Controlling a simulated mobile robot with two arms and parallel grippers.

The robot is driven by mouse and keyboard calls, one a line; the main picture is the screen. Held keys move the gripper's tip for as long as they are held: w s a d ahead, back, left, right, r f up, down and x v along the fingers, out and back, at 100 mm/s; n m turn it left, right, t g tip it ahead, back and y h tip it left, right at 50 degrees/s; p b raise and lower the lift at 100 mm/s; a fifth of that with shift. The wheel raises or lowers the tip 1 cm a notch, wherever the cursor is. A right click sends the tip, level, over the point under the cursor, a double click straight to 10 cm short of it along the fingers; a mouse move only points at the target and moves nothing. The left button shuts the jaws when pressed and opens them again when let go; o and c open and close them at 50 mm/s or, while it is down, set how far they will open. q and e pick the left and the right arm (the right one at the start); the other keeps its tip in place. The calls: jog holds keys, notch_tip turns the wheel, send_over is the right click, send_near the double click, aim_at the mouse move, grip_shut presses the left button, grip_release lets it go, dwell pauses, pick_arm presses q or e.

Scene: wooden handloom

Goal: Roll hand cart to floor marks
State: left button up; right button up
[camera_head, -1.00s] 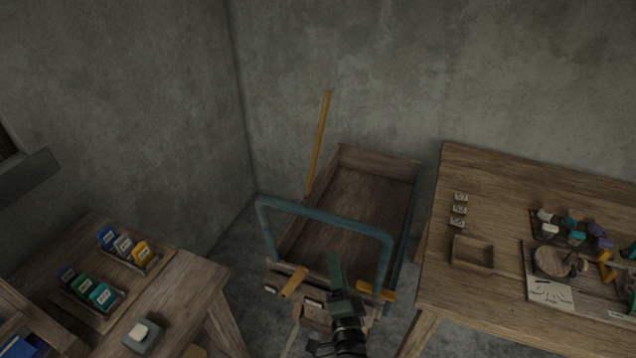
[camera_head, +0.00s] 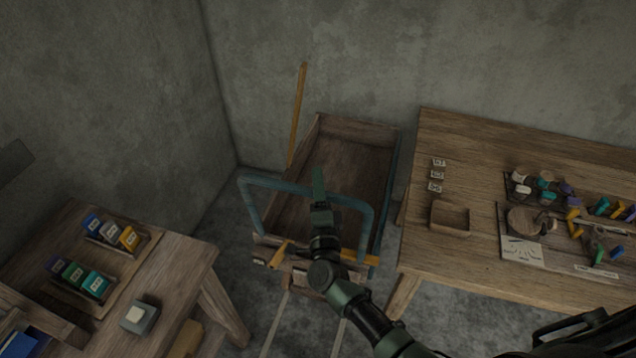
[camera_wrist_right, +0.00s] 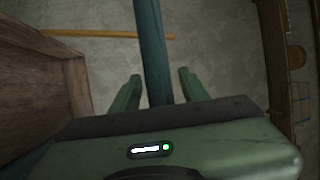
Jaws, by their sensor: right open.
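The wooden hand cart (camera_head: 350,168) stands between two tables against the back wall. Its blue-green push handle (camera_head: 262,181) rises at the near end. My right gripper (camera_head: 318,180) is at the handle's top bar in the head view. In the right wrist view the gripper (camera_wrist_right: 160,88) is open, with the handle bar (camera_wrist_right: 151,45) running between its two fingers. I cannot tell whether the fingers touch the bar. The cart's wooden wall (camera_wrist_right: 45,90) shows at the left there. Pale floor lines (camera_head: 274,325) run below the cart. My left gripper is not in view.
A wooden table (camera_head: 520,145) with a small tray (camera_head: 449,229) and coloured spools stands close to the cart's right. A lower table (camera_head: 185,262) with labelled coloured blocks (camera_head: 93,284) stands at left. A yellow pole (camera_head: 297,115) leans behind the cart.

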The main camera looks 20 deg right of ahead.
grip_shut()
jog(key=shift+f, duration=0.1)
dwell(1.2)
